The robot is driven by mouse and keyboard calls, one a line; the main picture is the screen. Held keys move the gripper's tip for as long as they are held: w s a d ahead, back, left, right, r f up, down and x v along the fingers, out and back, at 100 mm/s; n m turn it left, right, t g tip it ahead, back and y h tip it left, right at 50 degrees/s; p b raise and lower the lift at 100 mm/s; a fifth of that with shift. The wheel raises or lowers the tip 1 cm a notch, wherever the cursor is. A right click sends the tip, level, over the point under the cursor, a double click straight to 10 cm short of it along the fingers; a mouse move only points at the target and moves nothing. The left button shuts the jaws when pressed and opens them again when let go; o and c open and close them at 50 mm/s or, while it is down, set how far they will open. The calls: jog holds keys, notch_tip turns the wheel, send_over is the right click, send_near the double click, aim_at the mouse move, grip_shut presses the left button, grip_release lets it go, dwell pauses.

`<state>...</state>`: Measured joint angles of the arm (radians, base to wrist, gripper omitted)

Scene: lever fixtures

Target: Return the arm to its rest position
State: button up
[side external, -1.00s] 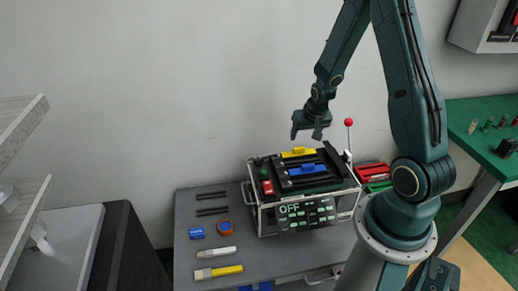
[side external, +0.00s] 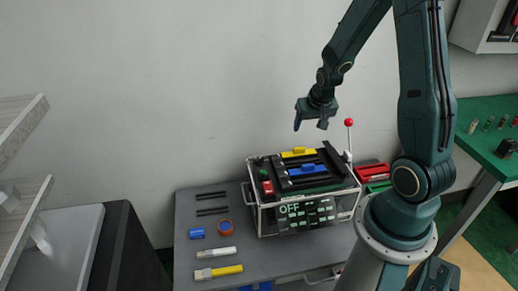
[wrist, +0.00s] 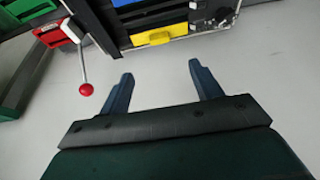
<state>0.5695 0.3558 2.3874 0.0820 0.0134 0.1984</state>
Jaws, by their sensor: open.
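My gripper (side external: 310,122) hangs in the air above the lever box (side external: 305,205) in the side view. In the wrist view its two fingers (wrist: 159,88) are spread apart with nothing between them. The box has a display panel reading OFF, a yellow slider (side external: 299,152), a blue slider (side external: 308,169) and a red part at its left front. A lever with a red ball knob (side external: 348,122) stands upright at the box's right. The knob also shows in the wrist view (wrist: 86,89), left of the fingers and apart from them.
Red and green containers (side external: 372,174) are right of the box. A green bench (side external: 490,150) is at right. The air left of my gripper is clear.

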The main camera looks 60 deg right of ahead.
dwell(0.3)
jog(key=s+a+r+n+t+y, duration=0.1)
jog(key=s+a+r+n, duration=0.2)
jog(key=a+r, duration=0.6)
jog(key=s+a+r+n+t+y, duration=0.1)
jog(key=s+a+r+n, duration=0.2)
jog(key=a+r, duration=0.6)
jog(key=s+a+r+n+y, duration=0.1)
jog(key=s+a+r+n, duration=0.2)
jog(key=s, duration=0.4)
jog(key=shift+a, duration=0.6)
jog(key=shift+r, duration=0.1)
